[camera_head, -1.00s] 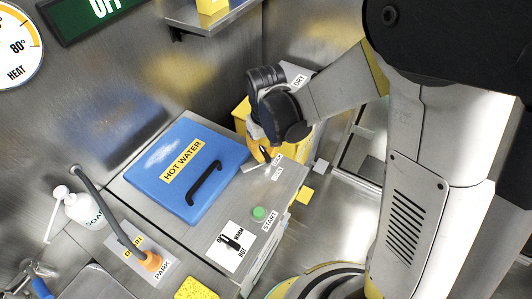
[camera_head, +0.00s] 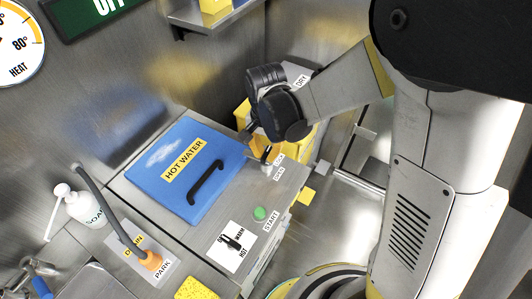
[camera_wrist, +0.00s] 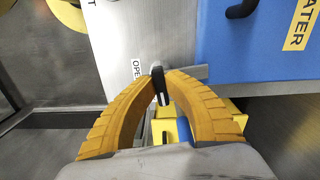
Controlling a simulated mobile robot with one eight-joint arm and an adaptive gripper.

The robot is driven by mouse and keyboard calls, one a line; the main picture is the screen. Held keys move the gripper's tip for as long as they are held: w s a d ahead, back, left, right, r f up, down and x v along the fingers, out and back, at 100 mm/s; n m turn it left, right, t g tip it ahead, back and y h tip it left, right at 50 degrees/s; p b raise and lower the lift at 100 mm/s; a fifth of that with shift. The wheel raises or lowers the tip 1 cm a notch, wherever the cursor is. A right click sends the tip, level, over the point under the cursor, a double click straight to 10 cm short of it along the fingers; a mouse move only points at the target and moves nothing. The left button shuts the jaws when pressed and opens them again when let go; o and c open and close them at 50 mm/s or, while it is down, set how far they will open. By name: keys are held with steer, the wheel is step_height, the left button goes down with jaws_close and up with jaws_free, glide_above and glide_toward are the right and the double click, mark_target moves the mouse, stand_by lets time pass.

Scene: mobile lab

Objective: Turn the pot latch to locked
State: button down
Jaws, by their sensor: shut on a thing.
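The pot latch is a small grey bar with a dark grip at its end, at the corner of the steel top beside the blue lid (camera_head: 180,165) marked HOT WATER. My gripper (camera_head: 262,152) is over this corner. In the wrist view, the yellow fingers of my gripper (camera_wrist: 161,78) close around the dark latch grip (camera_wrist: 161,98). The latch's grey bar (camera_wrist: 194,73) runs right toward the blue lid (camera_wrist: 245,50). Two small labels sit beside the latch; the OPEN label (camera_wrist: 137,69) is partly covered by a finger. The latch's pivot is not clear.
A green START button (camera_head: 260,213) and a warm/hot switch (camera_head: 231,242) are on the front of the top. A yellow bin (camera_head: 243,113) stands behind my gripper.

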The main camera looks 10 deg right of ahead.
mark_target(265, 154)
steer(key=shift+m, duration=0.7)
steer(key=c, duration=1.4)
jaws_free()
step_height(265, 154, up, 12)
steer(key=shift+r, duration=0.1)
